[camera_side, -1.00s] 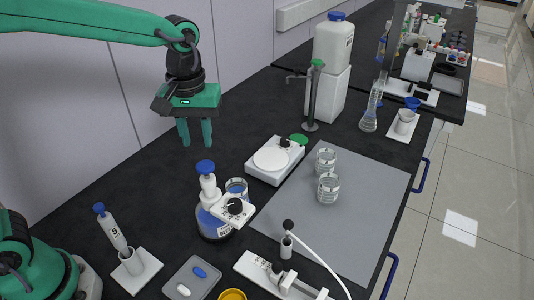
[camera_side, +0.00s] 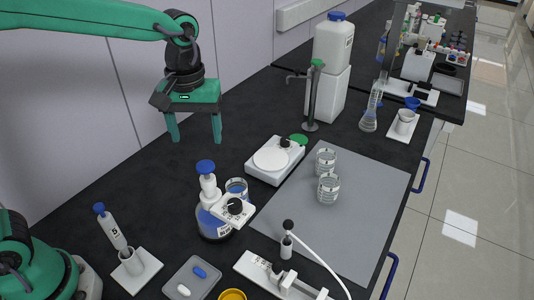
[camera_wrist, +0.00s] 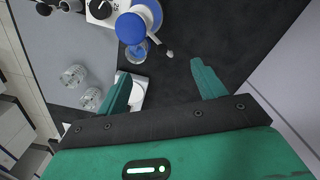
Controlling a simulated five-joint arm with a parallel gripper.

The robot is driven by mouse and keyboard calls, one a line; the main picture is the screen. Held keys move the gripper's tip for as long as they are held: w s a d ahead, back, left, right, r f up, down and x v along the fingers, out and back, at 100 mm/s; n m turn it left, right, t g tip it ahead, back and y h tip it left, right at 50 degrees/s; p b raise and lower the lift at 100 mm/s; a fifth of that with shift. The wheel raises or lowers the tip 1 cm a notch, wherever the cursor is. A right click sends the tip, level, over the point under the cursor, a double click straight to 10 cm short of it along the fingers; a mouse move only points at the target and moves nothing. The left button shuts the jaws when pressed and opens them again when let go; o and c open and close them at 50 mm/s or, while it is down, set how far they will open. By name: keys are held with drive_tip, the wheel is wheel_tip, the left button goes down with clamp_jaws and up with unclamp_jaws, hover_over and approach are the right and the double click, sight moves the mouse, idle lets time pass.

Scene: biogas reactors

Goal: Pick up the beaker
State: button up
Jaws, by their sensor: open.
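Two clear glass beakers stand upright on the grey mat (camera_side: 360,220) in the side view, one farther back (camera_side: 326,161) and one nearer (camera_side: 328,188). The wrist view shows them at the left (camera_wrist: 74,76) (camera_wrist: 91,98). A third glass vessel with blue liquid (camera_side: 237,187) stands partly hidden behind the blue-topped dispenser bottle (camera_side: 213,222); it also shows in the wrist view (camera_wrist: 137,51). My gripper (camera_side: 196,140) is open and empty, pointing down above the bench, left of and behind all these vessels. Its spread fingers also show in the wrist view (camera_wrist: 160,70).
A white stirrer plate (camera_side: 274,162) lies between my gripper and the mat. A green-topped cylinder (camera_side: 313,100) and a white container (camera_side: 330,70) stand at the back. A pipette stand (camera_side: 137,270) and tray (camera_side: 192,280) are in front. The dark bench below my gripper is clear.

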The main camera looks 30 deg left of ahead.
wheel_tip(320, 180, up, 4)
drive_tip(key=n, duration=0.3)
hover_over(237, 193)
drive_tip(key=w+a, duration=0.2)
drive_tip(key=shift+f, duration=12.75)
drive_tip(key=shift+w, duration=0.1)
drive_tip(key=c, duration=1.2)
drive_tip(key=shift+r, duration=0.15)
drive_tip(key=shift+r, duration=4.9)
